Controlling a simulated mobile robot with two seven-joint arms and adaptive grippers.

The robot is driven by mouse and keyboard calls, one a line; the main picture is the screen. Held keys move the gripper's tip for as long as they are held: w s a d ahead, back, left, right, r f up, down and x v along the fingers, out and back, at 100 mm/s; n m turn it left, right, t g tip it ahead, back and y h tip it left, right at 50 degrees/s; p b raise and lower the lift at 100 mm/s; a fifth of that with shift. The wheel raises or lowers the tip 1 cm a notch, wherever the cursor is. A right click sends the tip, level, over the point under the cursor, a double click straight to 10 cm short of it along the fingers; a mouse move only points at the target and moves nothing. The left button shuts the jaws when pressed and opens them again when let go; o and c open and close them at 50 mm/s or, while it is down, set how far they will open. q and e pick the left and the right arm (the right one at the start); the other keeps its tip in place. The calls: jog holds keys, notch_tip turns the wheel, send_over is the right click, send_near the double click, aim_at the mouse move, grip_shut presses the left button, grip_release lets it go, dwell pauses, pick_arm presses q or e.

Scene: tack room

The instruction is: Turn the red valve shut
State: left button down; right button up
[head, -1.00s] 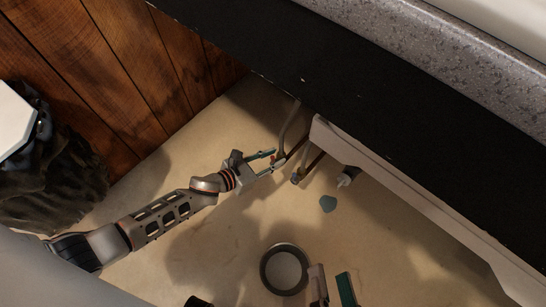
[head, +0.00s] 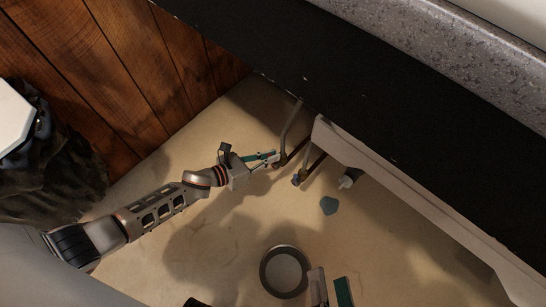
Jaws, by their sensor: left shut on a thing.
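The red valve (head: 277,165) is at the lower end of a thin pipe under the counter, left of centre in the head view. Its red handle is almost wholly hidden by my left gripper (head: 268,160). The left gripper reaches in from the left, with its two teal-padded fingers close together and shut on the valve. My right gripper (head: 331,289) shows at the bottom edge, its two fingers apart and nothing seen between them. It is well away from the valve.
A second valve with a blue part (head: 296,180) is just right of the red one. A white fitting (head: 346,182), a blue-grey flat scrap (head: 328,205) and a round metal bowl (head: 263,272) are on or near the floor. The dark counter front (head: 330,90) overhangs the pipes.

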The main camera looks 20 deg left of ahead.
pick_arm(q)
jog(key=shift+w+a+f+n+h, duration=0.2)
jog(key=shift+a+n+h, duration=0.25)
jog(key=shift+n, duration=0.3)
jog(key=shift+w+a+f+n+h, duration=0.1)
jog(key=shift+a+f+n+h, duration=0.15)
jog(key=shift+a+n+h, duration=0.35)
jog(key=shift+d, duration=0.15)
jog(key=c, duration=2.1)
grip_release()
jog(key=shift+c, duration=0.2)
jog(key=v, duration=1.2)
